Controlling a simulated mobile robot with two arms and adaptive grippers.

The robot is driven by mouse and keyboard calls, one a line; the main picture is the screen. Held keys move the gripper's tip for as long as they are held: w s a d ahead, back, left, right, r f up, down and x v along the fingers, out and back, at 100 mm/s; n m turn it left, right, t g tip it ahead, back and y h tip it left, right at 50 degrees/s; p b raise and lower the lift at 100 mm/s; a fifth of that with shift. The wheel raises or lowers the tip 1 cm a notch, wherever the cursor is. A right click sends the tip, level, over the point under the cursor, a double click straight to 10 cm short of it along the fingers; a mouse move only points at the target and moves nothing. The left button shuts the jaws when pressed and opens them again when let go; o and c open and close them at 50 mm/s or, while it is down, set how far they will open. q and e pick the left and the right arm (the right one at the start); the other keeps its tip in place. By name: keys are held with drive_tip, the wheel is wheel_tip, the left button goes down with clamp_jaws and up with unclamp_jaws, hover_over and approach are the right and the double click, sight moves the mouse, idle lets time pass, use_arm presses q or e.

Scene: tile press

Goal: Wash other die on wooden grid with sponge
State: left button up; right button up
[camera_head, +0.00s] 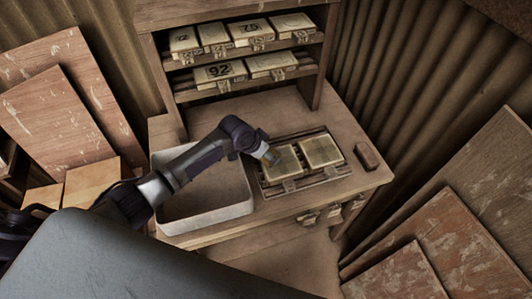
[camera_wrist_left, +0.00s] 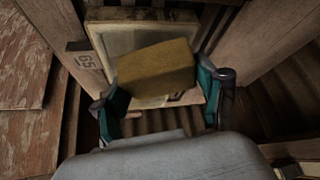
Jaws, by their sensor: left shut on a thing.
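My left gripper (camera_head: 268,157) is over the left edge of the wooden grid (camera_head: 262,186) on the bench. In the left wrist view, the left gripper (camera_wrist_left: 160,95) is shut on a yellow-brown sponge (camera_wrist_left: 157,68). The sponge is hard to make out in the head view. Two pale square dies lie side by side on the grid: a left die (camera_head: 285,164) next to my gripper and a right die (camera_head: 321,150). In the left wrist view, the sponge covers part of a pale framed die (camera_wrist_left: 120,38); contact cannot be told. My right gripper is not in view.
A pale rectangular basin (camera_head: 240,209) stands left of the grid, under my left arm. A brown block (camera_head: 367,156) lies right of the grid. A shelf (camera_head: 318,70) with several numbered dies stands behind. Boards lean at both sides.

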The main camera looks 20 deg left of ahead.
use_arm(q)
wheel_tip(320, 180, up, 2)
drive_tip(key=shift+d+r+p, duration=0.1)
drive_tip(key=shift+p, duration=0.6)
drive_tip(key=shift+r+p, duration=1.2)
drive_tip(key=shift+r, duration=0.15)
